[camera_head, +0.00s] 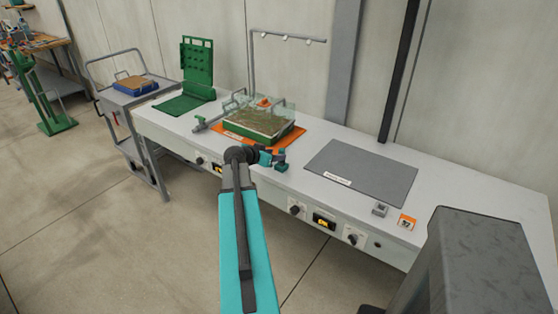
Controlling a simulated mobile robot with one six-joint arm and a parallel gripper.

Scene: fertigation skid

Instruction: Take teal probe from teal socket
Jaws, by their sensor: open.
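My gripper (280,161) is at the end of my teal arm, over the front edge of the white bench. It is small in the view and open, with nothing visibly held. It is in front of the right corner of a clear-walled tray (258,122) on an orange mat (228,137). I cannot make out a teal probe or a teal socket for certain. My arm and wrist hide part of the bench front and the mat's near edge.
The white bench (470,207) holds a dark grey mat (375,172), a small grey box (380,209) and an orange-faced unit (407,222). A green perforated panel (198,68) stands at the left end. A grey cart (122,97) is further left. Knobs line the bench front.

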